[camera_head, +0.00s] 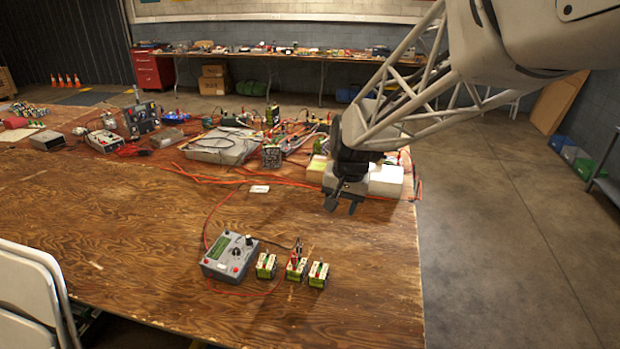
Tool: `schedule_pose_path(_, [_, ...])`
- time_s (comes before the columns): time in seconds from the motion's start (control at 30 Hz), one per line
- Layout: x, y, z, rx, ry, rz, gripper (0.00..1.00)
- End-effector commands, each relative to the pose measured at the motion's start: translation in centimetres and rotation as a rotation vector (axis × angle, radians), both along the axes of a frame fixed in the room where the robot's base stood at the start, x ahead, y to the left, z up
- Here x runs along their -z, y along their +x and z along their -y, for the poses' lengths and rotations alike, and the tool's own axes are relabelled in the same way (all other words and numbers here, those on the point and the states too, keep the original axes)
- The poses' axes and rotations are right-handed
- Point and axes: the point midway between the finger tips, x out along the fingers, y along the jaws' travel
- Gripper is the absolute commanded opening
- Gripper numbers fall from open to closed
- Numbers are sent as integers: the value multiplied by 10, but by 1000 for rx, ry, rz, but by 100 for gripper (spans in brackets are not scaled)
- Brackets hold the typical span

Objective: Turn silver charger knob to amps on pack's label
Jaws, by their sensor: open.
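The grey charger (230,257) lies on the wooden table in the front middle, with a greenish display and red buttons. A small knob (249,240) shows at its upper right; its setting is too small to read. Several green and white packs stand in a row to its right: the left pack (265,266), the middle pack (296,268) with a connector on top, and the right pack (318,275). Their labels are unreadable here. My gripper (344,207) is open and empty, pointing down above the table, behind and to the right of the packs.
A red wire (212,212) runs from the charger towards the back clutter. A white-grey box (384,181) sits just behind my gripper. A small white card (260,188) lies left of it. The table's right edge is near; its front left is bare.

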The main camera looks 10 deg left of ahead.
Motion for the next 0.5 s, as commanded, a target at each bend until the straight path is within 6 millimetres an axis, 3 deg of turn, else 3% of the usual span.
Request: schedule_pose_path(0.5, [73,48,-133,-5,24,-53,48])
